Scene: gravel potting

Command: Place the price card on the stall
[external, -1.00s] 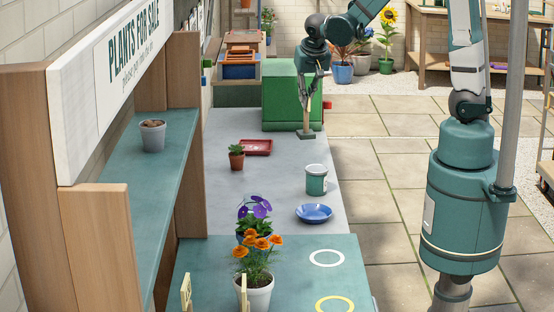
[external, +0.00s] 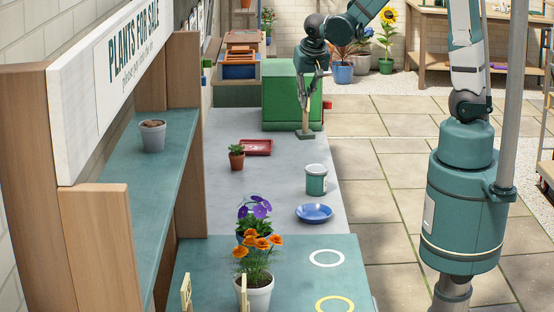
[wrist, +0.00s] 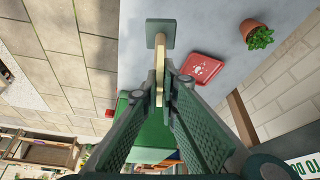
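My gripper (external: 305,101) is at the far end of the grey counter, in front of the green box. Its fingers, also in the wrist view (wrist: 163,82), appear shut on the wooden handle of a tamper (external: 305,134). The tamper is upright, with its green square plate (wrist: 160,30) down at the counter; contact is hard to judge. Two small cream cards, one at left (external: 186,292) and one at right (external: 243,294), stand at the near edge of the teal stall table (external: 205,262). Their faces are too small to read. The stall has a "PLANTS FOR SALE" sign (external: 120,62).
An orange-flowered pot (external: 258,296) and a purple-flowered plant (external: 255,210) stand near the cards. A blue saucer (external: 314,213), a green-white tin (external: 316,180), a small terracotta pot (external: 236,161) and a red tray (external: 257,147) are on the counter. A grey pot (external: 152,138) is on the shelf.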

